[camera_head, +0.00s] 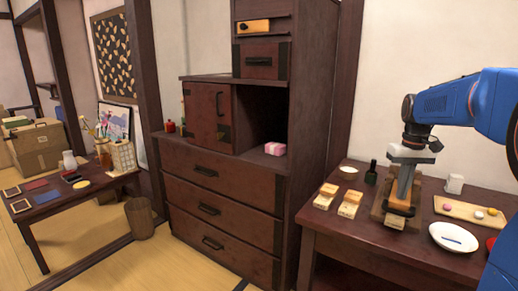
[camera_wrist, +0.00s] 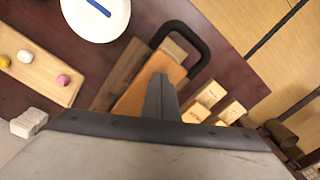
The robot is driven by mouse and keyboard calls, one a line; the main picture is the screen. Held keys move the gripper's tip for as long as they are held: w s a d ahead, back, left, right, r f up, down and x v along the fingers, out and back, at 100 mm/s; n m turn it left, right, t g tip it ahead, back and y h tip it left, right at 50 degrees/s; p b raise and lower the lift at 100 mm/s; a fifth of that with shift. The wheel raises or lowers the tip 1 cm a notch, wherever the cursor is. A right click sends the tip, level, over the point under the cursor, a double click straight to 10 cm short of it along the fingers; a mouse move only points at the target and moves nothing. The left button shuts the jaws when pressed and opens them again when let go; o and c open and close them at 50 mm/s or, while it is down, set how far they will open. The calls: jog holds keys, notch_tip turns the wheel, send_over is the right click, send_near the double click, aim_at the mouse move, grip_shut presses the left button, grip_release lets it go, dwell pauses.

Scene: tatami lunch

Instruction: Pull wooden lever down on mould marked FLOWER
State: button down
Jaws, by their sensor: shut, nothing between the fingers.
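My gripper (camera_head: 404,192) points down, shut and empty, over a brown wooden board-like piece (camera_head: 380,212) on the right-hand table. The wrist view shows the shut fingers (camera_wrist: 160,92) in front of this piece's orange-brown board (camera_wrist: 142,98); I cannot tell whether they touch. A dark looped handle (camera_wrist: 203,45) curves around its end. Two pale wooden mould-like blocks, a left one (camera_head: 326,196) and a right one (camera_head: 350,204), stand left of the gripper. Their markings are too small to read. I cannot make out which mould is FLOWER or which part is its wooden lever.
Right of the gripper are a white plate (camera_head: 453,237) with a blue strip and a wooden tray (camera_head: 470,211) with small coloured sweets. A dark bottle (camera_head: 371,173) and a small white dish (camera_head: 348,169) stand behind. A tall dark cabinet (camera_head: 302,150) borders the table's left.

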jog(key=shift+f, duration=0.55)
dwell(1.4)
jog(key=shift+r, duration=3.55)
